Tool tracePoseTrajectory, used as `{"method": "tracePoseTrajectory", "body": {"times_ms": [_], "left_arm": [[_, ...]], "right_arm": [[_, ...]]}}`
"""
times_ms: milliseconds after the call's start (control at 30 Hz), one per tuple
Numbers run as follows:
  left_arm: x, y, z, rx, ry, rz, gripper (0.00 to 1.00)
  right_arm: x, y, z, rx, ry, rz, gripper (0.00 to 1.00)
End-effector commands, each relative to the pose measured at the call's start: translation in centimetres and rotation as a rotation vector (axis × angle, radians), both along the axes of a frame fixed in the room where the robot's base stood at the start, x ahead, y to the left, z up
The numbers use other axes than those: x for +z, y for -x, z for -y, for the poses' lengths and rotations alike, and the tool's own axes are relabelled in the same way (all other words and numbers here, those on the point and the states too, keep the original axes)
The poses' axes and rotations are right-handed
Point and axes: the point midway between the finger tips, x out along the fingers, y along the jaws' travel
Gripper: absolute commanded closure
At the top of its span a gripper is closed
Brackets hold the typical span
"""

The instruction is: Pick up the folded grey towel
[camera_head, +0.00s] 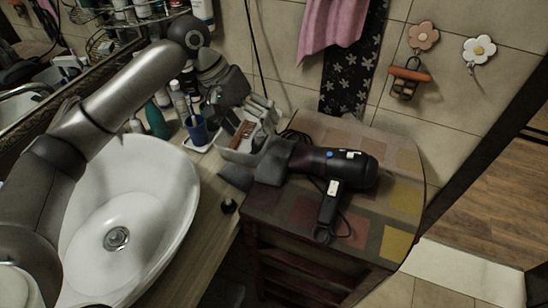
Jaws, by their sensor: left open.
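I cannot clearly make out a folded grey towel. A small grey patch (236,177) lies at the counter's edge beside the hair dryer's nozzle, and I cannot tell what it is. My left arm reaches over the basin from the left. My left gripper (236,112) is open above the back of the counter, close to the blue cup and a light grey container; its fingertips are hard to separate from the things behind them. My right gripper is not in view.
A black hair dryer (337,168) lies on the patchwork-topped stand (387,205) to the right. The white basin (154,212) is at left. A blue cup (197,131), a grey container (238,153) and several bottles crowd the back counter. A pink towel (332,24) hangs on the wall.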

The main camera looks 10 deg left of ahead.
Motion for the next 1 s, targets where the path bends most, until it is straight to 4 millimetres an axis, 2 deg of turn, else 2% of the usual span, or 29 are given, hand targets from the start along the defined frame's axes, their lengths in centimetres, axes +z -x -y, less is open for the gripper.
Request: {"method": "tracePoseTrajectory", "body": {"times_ms": [300,567,800,1000], "left_arm": [[-4.0,-0.3,2.0,-0.002,0.0,-0.002,0.11],[-5.8,-0.5,3.2,-0.002,-0.001,-0.002,0.11],[-8.8,-0.9,4.9,-0.002,-0.001,-0.002,0.11],[-9.5,-0.9,5.1,-0.002,0.0,0.0,0.11]], "right_arm": [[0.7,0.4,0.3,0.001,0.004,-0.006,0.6],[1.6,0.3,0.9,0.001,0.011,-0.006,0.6],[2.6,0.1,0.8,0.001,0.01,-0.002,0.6],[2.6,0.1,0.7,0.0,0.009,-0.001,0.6]]}}
